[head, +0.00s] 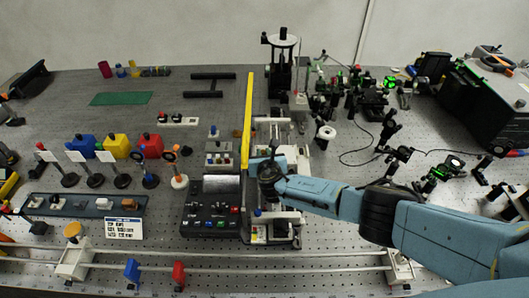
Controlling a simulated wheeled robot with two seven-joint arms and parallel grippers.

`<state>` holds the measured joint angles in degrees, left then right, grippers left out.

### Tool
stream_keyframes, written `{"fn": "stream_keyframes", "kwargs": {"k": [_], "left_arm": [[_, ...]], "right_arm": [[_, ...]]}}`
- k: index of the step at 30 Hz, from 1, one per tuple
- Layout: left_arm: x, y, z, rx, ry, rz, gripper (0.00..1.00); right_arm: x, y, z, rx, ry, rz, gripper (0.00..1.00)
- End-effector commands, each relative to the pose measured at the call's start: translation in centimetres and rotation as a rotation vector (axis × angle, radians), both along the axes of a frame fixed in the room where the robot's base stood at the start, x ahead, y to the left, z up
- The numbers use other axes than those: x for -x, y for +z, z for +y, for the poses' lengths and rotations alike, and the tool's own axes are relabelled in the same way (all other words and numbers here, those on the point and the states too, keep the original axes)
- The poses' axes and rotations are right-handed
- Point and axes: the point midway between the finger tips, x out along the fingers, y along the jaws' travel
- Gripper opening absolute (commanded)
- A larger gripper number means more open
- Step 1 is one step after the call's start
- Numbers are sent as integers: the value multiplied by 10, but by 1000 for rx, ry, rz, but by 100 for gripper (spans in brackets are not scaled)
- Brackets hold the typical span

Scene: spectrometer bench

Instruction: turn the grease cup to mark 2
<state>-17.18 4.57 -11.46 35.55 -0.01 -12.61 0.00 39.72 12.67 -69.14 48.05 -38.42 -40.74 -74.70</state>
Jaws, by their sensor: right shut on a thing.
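My right gripper (266,173) reaches in from the right on its blue arm and points down over the instrument just right of the yellow bar. It is shut on a part there, apparently the grease cup, which the gripper and wrist mostly cover. The cup's marks, including mark 2, cannot be made out, so its turn angle cannot be read. My left gripper is not in view.
A yellow bar (247,120) stands close left of the gripper. A black control box (212,208) with buttons sits left of it. A rail (330,254) runs along the front. Optical mounts crowd the right. A green mat (120,98) lies at the back left.

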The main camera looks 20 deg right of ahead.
Motion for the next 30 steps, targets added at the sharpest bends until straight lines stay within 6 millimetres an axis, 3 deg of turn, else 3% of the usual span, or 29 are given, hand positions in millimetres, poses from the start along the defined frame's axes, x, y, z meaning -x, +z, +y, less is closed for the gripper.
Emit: {"fn": "stream_keyframes", "kwargs": {"k": [15,16,21,30], "left_arm": [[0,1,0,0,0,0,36],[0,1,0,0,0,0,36],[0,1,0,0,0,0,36],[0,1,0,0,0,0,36]], "right_arm": [[0,0,0,0,-22,-1,0],[0,0,0,1,-20,-1,18],[0,0,0,1,-20,-1,39],[0,1,0,0,-20,-1,39]]}}
